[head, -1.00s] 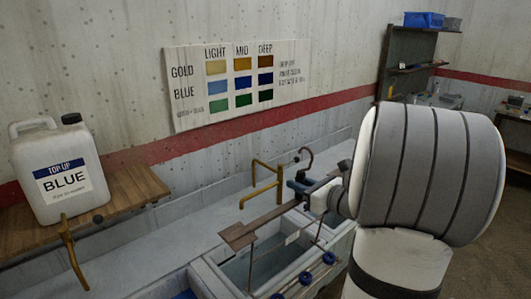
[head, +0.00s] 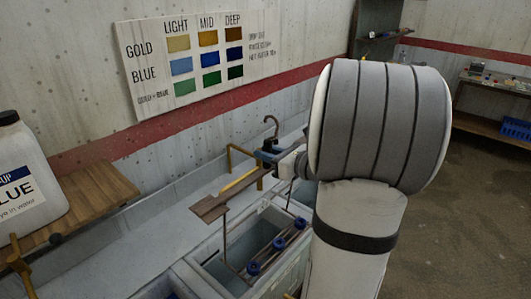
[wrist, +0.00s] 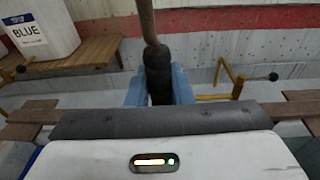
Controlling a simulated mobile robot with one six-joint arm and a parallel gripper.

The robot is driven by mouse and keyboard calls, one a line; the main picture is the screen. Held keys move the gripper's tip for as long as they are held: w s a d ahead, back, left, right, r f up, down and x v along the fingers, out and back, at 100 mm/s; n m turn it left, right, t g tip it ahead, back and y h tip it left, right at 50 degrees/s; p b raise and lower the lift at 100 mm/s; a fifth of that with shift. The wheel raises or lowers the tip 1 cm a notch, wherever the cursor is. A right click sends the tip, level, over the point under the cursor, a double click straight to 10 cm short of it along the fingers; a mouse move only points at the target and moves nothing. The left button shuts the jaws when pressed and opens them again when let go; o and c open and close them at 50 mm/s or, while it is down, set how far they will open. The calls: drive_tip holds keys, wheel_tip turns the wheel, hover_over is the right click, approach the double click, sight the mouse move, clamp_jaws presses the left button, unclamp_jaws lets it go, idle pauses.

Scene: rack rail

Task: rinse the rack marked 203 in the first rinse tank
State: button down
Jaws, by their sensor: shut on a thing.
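The rack has a flat brown top bar (head: 228,198), thin hanging rods and a lower rail with blue knobs (head: 279,243). My gripper (head: 270,153) is shut on the dark grip of its hooked handle (head: 272,124). In the wrist view the blue fingers (wrist: 160,92) close around the dark grip (wrist: 157,72), and the brown bar (wrist: 30,115) shows on both sides. The rack hangs upright over a pale tank (head: 205,268), its lower rail seen against the opening. I cannot tell how deep it hangs. No number is readable on the rack or tank.
A white jug marked BLUE (head: 22,180) stands on a wooden shelf (head: 105,195) at the left. Brass pipes (head: 240,155) rise behind the tanks. A colour chart (head: 190,60) is on the wall. Open floor (head: 470,200) lies at the right.

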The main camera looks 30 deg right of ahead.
drive_tip(key=shift+w+a+r, duration=0.1)
drive_tip(key=shift+w+a, duration=0.05)
drive_tip(key=f+b+x, duration=0.2)
drive_tip(key=x, duration=0.7)
drive_tip(key=shift+d, duration=0.2)
drive_tip(key=c, duration=1.9)
unclamp_jaws()
drive_tip(key=shift+r+p, duration=0.35)
drive_tip(key=shift+r, duration=0.05)
clamp_jaws()
drive_tip(key=shift+r+p, duration=0.1)
drive_tip(key=shift+p, duration=0.45)
drive_tip(key=shift+f, duration=0.2)
